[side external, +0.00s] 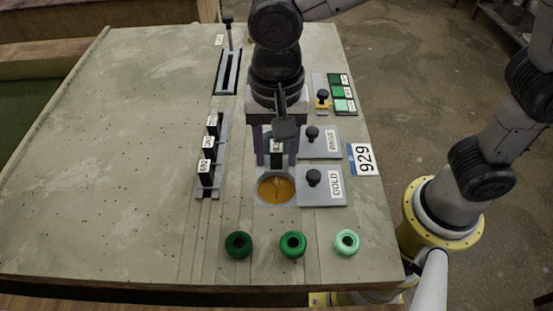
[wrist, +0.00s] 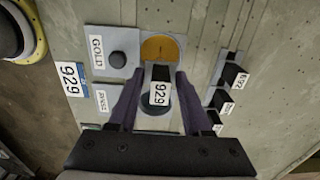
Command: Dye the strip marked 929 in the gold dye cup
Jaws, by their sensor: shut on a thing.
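My gripper (side external: 277,160) is shut on a dark strip with a white 929 label (wrist: 160,92), which shows clearly between the fingers in the wrist view. In the side view the strip is mostly hidden by the gripper. The gold dye cup (side external: 266,190) is open, with orange-gold liquid, just in front of the gripper in the side view. In the wrist view the cup (wrist: 160,47) lies beyond the strip. I cannot tell how high the strip's lower end is. The GOLD lid plate (side external: 334,199) with a black knob lies beside the cup.
A rack (side external: 205,193) holds several labelled dark strips left of the cups. A slotted lever (side external: 229,70) stands behind.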

